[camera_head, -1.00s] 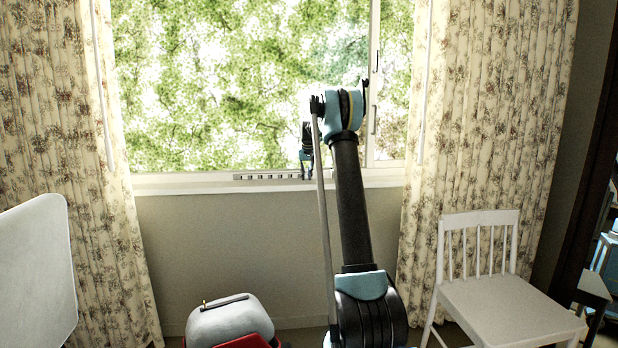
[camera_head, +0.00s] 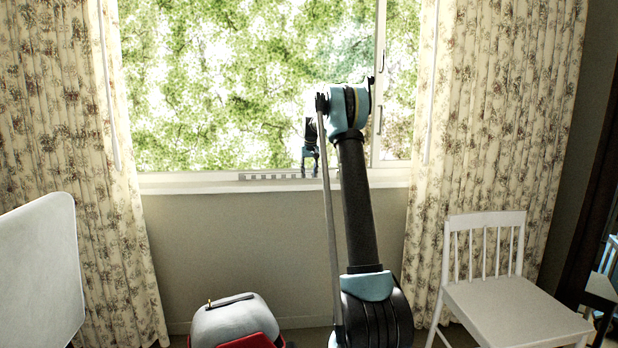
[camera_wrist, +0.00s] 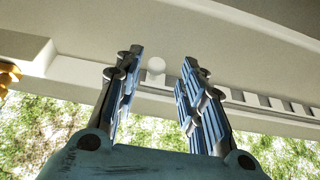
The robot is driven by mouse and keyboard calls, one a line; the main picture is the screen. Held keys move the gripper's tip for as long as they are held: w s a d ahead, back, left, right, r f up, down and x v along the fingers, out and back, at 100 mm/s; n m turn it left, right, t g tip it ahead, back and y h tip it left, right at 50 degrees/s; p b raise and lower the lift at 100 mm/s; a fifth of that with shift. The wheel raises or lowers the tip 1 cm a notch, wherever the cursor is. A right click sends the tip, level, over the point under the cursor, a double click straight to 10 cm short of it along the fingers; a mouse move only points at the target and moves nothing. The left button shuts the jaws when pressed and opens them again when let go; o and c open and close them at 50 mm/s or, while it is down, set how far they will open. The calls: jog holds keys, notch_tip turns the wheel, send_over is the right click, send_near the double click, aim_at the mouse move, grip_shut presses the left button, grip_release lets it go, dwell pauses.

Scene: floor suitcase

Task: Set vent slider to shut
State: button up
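The vent strip (camera_head: 262,176) lies along the window's bottom rail, with a row of slots in it. In the wrist view the slotted strip (camera_wrist: 262,103) runs off to the right. A small round white knob (camera_wrist: 156,66) stands on the rail; it looks like the slider's knob. My gripper (camera_wrist: 162,56) is open, one finger on each side of the knob as seen by the wrist camera. I cannot tell whether either finger touches it. In the head view my gripper (camera_head: 310,172) is small at the vent's right part, and the knob cannot be made out there.
The window sill (camera_head: 230,188) runs below the vent. Flowered curtains hang at the left (camera_head: 70,130) and right (camera_head: 500,110). A white chair (camera_head: 490,290) stands at the right. A grey and red object (camera_head: 232,322) is on the floor. A yellow object (camera_wrist: 8,76) shows at the wrist view's left edge.

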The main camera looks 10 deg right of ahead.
jog(key=v, duration=1)
jog(key=s+d+f+g, duration=0.1)
jog(key=s+f, duration=0.1)
jog(key=s, duration=1.7)
jog(key=s+d+f, duration=0.1)
jog(key=s, duration=1.7)
jog(key=s+f, duration=1.1)
jog(key=s, duration=0.4)
jog(key=s+f+g, duration=0.1)
jog(key=s+f, duration=1.1)
jog(key=s, duration=0.4)
jog(key=shift+d, duration=0.4)
